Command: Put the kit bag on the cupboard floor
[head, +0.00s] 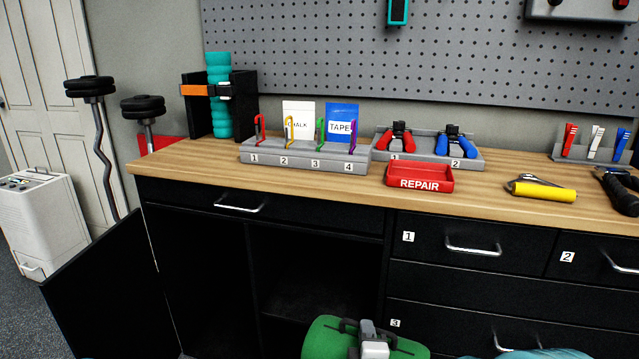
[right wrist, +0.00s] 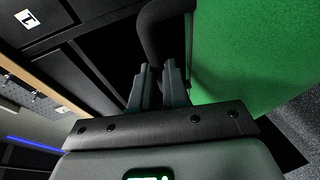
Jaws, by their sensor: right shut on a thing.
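The green kit bag (head: 326,341) with dark handles is at the bottom of the head view, in front of the open cupboard (head: 318,255). Its lower part is cut off by the frame. My right gripper (head: 372,338) is shut on the bag's dark handle. In the right wrist view the fingers (right wrist: 158,88) close at the black handle (right wrist: 160,28), with the bag's green side (right wrist: 250,55) to the right. A dark flat surface (head: 315,298) shows low inside the cupboard; the bag hides part of the view there. My left gripper is not in view.
The cupboard door (head: 110,290) stands open to the left. Closed drawers (head: 440,275) with metal handles are to the right. The wooden worktop (head: 330,185) above holds a red repair tray (head: 420,178), tool racks and a yellow-handled tool (head: 543,192). A white appliance (head: 45,225) stands far left.

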